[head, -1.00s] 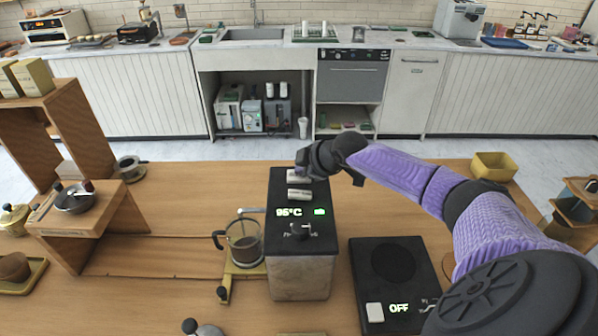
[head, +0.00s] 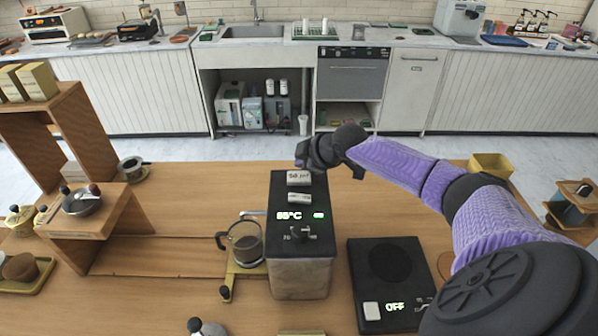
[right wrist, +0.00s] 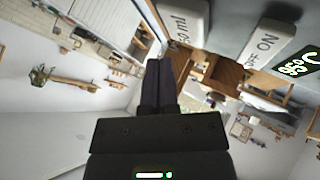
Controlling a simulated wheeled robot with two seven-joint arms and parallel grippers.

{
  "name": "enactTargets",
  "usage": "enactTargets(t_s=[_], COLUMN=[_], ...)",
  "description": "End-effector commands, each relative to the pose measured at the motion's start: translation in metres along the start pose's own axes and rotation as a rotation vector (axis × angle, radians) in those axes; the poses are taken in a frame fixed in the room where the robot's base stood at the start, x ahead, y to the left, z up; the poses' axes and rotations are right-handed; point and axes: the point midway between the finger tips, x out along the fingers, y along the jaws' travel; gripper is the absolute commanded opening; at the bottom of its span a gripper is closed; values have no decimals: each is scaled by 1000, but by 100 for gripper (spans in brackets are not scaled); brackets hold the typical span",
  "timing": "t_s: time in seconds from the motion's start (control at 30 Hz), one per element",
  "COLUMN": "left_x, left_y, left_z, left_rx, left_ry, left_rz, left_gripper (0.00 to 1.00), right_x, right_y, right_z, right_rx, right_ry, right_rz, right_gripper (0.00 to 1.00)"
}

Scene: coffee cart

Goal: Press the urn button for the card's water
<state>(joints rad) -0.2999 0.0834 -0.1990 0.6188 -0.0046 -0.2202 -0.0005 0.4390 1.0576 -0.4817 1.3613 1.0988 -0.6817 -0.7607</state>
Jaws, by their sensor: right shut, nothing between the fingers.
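The urn (head: 300,262) is a box with a black top and stone-like sides at the middle of the counter. Its display (head: 289,216) reads about 95°C, beside a small green light. Two pale labelled buttons sit behind the display: the far button (head: 298,178) and the near button (head: 299,197). They also show in the right wrist view, as one button (right wrist: 185,20) and another button (right wrist: 262,42); their lettering is only partly readable. My right gripper (head: 302,160) is shut and empty, just behind the far button and apart from it. My left gripper is out of view. No card can be made out.
A black plate (head: 390,262) marked OFF lies to the right. A wooden stand (head: 90,222) is at left. Counter behind the carafe is clear.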

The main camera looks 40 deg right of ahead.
Motion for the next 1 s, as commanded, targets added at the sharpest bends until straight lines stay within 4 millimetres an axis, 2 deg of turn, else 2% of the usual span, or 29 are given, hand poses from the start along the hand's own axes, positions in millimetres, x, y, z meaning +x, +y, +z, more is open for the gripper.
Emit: enactTargets(t_s=[0.03, 0.33, 1.0], left_x=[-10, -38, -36], left_y=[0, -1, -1], left_z=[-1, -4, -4], left_rx=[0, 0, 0], left_ry=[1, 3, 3], left_rz=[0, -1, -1], left_gripper=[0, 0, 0], right_x=[-8, -28, -27], right_y=[6, 20, 19], right_z=[-6, -20, -19], right_rx=[0, 0, 0], right_ry=[1, 1, 0], right_rz=[1, 0, 0], right_gripper=[0, 0, 0])
